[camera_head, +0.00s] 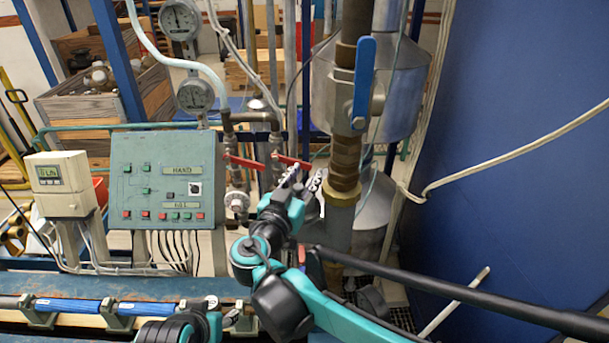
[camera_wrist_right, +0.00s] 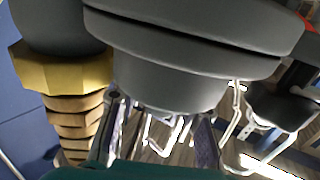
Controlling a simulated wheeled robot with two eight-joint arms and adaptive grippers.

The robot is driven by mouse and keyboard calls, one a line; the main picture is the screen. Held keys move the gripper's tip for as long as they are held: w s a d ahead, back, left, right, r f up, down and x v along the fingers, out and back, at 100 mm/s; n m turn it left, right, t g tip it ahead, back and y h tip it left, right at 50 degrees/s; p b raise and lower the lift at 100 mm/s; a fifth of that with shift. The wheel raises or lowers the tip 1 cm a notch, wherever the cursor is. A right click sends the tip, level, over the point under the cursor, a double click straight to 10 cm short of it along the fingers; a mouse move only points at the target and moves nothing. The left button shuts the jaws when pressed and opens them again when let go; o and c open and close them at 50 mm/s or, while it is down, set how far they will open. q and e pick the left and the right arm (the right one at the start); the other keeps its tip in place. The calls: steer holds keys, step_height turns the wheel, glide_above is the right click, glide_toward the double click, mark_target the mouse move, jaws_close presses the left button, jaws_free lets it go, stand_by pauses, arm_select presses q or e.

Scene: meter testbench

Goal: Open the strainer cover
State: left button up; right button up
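My right gripper (camera_head: 303,178) is raised just left of the brass fitting on the vertical pipe. Its two fingers are spread apart. In the right wrist view, a dark grey round part (camera_wrist_right: 175,85) with a wide rim and a narrower end lies at the spread fingers (camera_wrist_right: 160,138); it looks like the strainer cover, but I cannot tell for sure. Whether the fingers touch it is unclear. In the head view this part is mostly hidden by my arm and gripper. My left gripper (camera_head: 224,310) is low, near the bench rail, its fingertips apart and nothing seen between them.
The brass fitting (camera_head: 342,190) stands close beside my right gripper, and its hex collar (camera_wrist_right: 65,70) shows in the wrist view. A blue-handled valve (camera_head: 363,85) is above. Red-handled valves (camera_head: 290,161) and a green control panel (camera_head: 160,180) are to the left.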

jaws_close()
stand_by(0.3)
